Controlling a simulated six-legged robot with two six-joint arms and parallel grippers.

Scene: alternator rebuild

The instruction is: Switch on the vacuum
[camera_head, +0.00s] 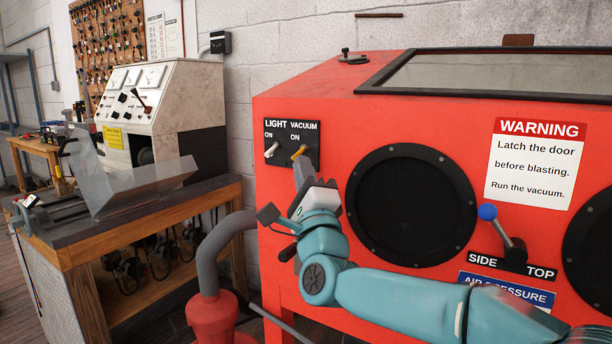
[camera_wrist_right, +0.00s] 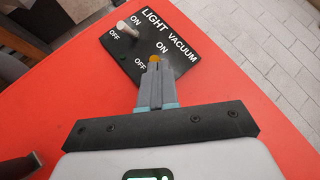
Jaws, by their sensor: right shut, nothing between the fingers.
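The black switch panel (camera_head: 308,134) on the red blast cabinet (camera_head: 330,110) has a LIGHT toggle (camera_head: 271,149) and a VACUUM toggle with a yellow lever (camera_head: 300,151). My right gripper (camera_head: 302,168) is shut and empty, with its fingertips just below the yellow lever. In the right wrist view the closed fingertips (camera_wrist_right: 155,68) overlap the yellow lever (camera_wrist_right: 155,58), and only its tip shows. I cannot tell whether they touch, or which way the lever is set. My left gripper is not in view.
A black round glove port (camera_head: 411,205) and a blue-knobbed lever (camera_head: 488,212) are right of the panel on the cabinet front. A grey hose (camera_head: 222,245) and red canister (camera_head: 210,318) stand at the cabinet's left. A workbench (camera_head: 200,195) with a test machine (camera_head: 195,95) stands further left.

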